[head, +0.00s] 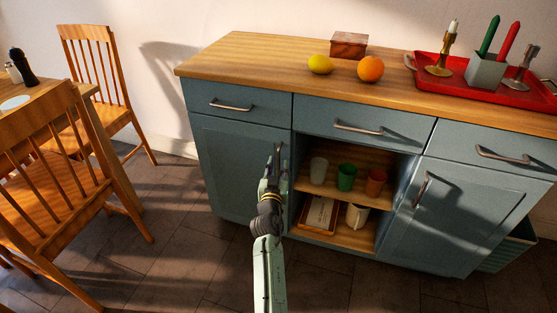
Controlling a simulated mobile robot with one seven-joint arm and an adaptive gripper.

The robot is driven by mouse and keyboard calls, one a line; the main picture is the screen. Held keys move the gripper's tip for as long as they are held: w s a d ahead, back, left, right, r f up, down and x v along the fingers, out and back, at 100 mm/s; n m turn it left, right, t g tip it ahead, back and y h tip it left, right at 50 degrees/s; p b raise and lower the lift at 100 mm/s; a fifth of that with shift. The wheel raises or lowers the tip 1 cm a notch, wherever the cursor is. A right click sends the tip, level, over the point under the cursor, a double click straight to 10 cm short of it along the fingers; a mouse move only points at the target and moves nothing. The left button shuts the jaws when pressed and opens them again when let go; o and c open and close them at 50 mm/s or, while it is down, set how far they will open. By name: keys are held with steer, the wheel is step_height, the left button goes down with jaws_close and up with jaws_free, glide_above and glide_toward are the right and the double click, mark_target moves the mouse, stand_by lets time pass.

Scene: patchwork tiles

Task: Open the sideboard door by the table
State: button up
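The blue-grey sideboard (215,69) with a wooden top stands against the wall. Its left door (233,165), the one on the side of the dining table (84,90), looks closed. My gripper (273,163) is in front of this door's right edge, upright in the picture and at about the height of the door's upper half. It covers the place where a handle could be, so I cannot tell whether it touches one. The fingers are small and dark, and whether they are open or shut is unclear.
Wooden chairs (100,85) and (50,190) stand at the left by the table. Beside the left door is an open shelf (335,203) with cups. A lemon (320,65), an orange (370,68) and a red tray (440,93) are on top. Floor before the door is clear.

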steer(key=shift+w+d, duration=0.1)
steer(key=shift+w, duration=1.35)
steer(key=shift+c, duration=0.3)
jaws_close()
